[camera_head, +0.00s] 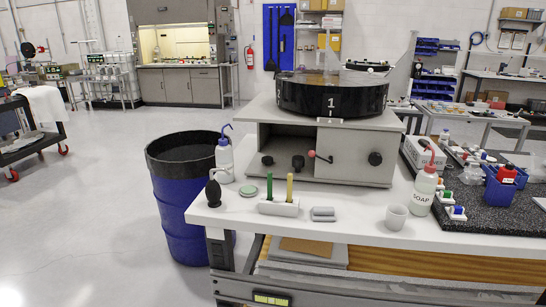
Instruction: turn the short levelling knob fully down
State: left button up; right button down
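The mirror fixture (345,172) is a grey box on the white workbench, with a black round drum (300,97) marked "1" on top. Its front carries a dark knob at the left (267,161), a larger dark knob beside it (298,162) and a black knob at the right (375,158). A small red-tipped lever (312,154) sticks out between them. I cannot tell for certain which knob is the short levelling knob, or how far any is turned. Neither of my grippers is in view, and nothing touches the knobs.
On the bench (345,228) stand a blower bulb (213,190), a holder (279,207) with two upright sticks, a grey block (322,214), a white cup (396,217) and a soap bottle (424,190). A blue barrel (180,215) stands left of the bench. Floor at left is clear.

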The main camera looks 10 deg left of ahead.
aim_at(267, 160)
jog(key=i+j+z, duration=0.1)
jog(key=j+z, duration=0.4)
jog(key=i+j+z, duration=0.1)
jog(key=j+z, duration=0.2)
jog(key=z, duration=0.15)
